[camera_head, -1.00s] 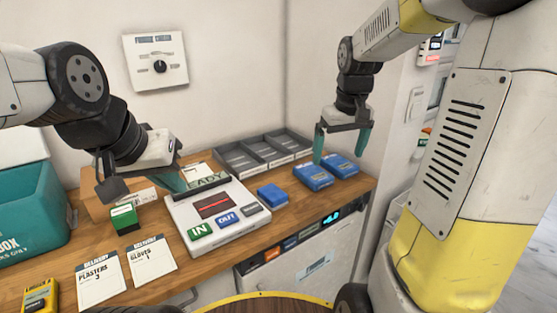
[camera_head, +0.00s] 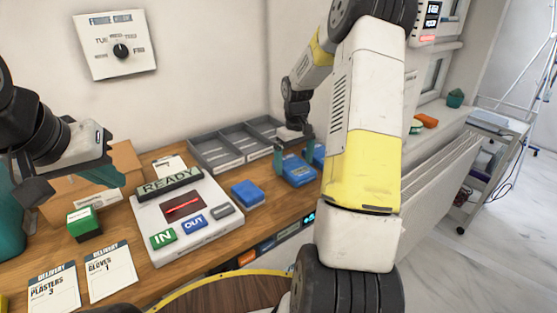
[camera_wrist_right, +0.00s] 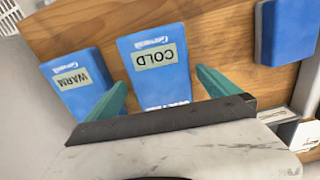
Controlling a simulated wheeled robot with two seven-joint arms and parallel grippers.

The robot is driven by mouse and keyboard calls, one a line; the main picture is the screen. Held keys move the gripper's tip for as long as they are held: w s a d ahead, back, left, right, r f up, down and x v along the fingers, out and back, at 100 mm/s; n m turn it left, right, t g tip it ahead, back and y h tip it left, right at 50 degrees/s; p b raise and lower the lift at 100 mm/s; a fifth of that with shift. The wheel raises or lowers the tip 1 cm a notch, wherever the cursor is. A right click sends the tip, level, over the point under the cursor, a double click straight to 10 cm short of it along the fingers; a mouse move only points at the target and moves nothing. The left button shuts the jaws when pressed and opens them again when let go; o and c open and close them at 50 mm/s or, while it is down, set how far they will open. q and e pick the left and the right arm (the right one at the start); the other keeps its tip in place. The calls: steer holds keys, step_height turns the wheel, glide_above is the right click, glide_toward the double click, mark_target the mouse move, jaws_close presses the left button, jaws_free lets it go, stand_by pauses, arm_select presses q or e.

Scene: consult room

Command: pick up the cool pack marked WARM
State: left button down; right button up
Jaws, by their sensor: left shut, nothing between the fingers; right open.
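The cool pack marked WARM (camera_wrist_right: 70,78) lies flat at the left in the right wrist view. In the head view it is the rightmost blue pack (camera_head: 319,156), mostly hidden by my right arm. The blue pack marked COLD (camera_wrist_right: 155,58) lies beside it, also in the head view (camera_head: 299,172). My right gripper (camera_wrist_right: 161,82) is open and empty, its fingers on either side of COLD in the picture; WARM is outside the left finger. It also shows in the head view (camera_head: 293,156). My left gripper (camera_head: 112,178) is shut and empty, left of the READY device.
A third blue pack (camera_head: 248,194) lies left of COLD. Grey trays (camera_head: 218,160) stand behind the packs. The READY device (camera_head: 208,232), a green box (camera_head: 84,223) and delivery cards (camera_head: 110,270) occupy the left of the wooden counter. A radiator (camera_head: 450,180) is at right.

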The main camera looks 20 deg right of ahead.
steer(key=shift+f, duration=0.9)
steer(key=shift+c, duration=0.4)
steer(key=shift+r, duration=0.1)
steer(key=c, duration=1.7)
